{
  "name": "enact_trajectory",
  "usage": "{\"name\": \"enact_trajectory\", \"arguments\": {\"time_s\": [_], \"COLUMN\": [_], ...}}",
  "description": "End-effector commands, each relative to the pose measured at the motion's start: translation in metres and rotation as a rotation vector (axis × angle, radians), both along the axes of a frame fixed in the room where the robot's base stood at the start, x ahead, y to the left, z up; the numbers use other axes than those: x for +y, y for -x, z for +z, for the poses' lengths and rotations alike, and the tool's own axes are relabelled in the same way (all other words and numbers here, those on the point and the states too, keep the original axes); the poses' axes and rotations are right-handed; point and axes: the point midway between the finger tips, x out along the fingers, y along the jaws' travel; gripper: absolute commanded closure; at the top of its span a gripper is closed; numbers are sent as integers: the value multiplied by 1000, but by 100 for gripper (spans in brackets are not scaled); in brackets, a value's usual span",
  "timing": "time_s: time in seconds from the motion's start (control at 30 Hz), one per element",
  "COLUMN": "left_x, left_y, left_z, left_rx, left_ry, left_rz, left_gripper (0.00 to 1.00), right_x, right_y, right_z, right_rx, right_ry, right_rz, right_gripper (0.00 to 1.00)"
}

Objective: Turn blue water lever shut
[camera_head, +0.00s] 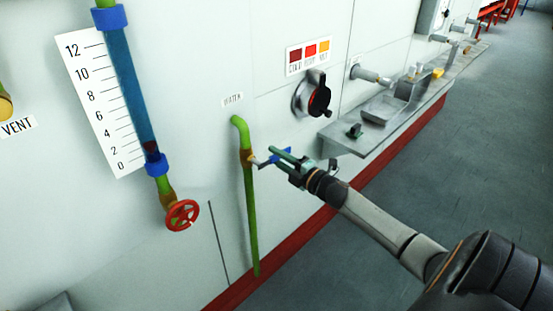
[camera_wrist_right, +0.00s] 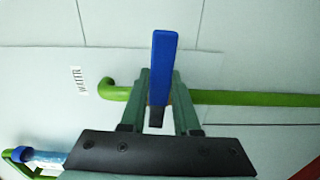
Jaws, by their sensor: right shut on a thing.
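The blue water lever (camera_head: 281,151) sits on a valve on the green pipe (camera_head: 250,205), under the WATER label (camera_head: 232,100). In the head view it sticks out to the right of the pipe. My right gripper (camera_head: 279,158) reaches it from the right. In the right wrist view the blue lever (camera_wrist_right: 164,68) stands between the two green fingers of the right gripper (camera_wrist_right: 160,98), which are shut on it. The green pipe (camera_wrist_right: 240,99) runs behind the fingers there. The valve body is mostly hidden by the gripper in that view. My left gripper is not in view.
A gauge tube (camera_head: 130,80) with a numbered scale and a red handwheel (camera_head: 182,215) is on the wall at left. A black rotary knob (camera_head: 318,99) is above right. A grey shelf (camera_head: 375,135) with fittings juts out at right.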

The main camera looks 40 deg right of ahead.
Motion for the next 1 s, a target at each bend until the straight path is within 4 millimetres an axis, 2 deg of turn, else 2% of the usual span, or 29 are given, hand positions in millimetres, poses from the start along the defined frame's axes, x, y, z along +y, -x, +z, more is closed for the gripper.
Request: {"name": "enact_trajectory", "arguments": {"time_s": [0.53,0.57,0.6,0.8,1.0], "left_x": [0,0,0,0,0], "left_y": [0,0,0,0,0], "left_z": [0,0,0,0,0], "left_rx": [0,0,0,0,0], "left_ry": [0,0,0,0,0], "left_rz": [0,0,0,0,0], "left_gripper": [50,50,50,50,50], "right_x": [0,0,0,0,0], "right_y": [0,0,0,0,0], "right_z": [1,1,1,1,1], "right_rx": [-2,-2,-2,-2,-2], "right_ry": [25,25,24,24,23], "right_rz": [0,0,0,0,0], "right_gripper": [100,68,63,41,40]}}
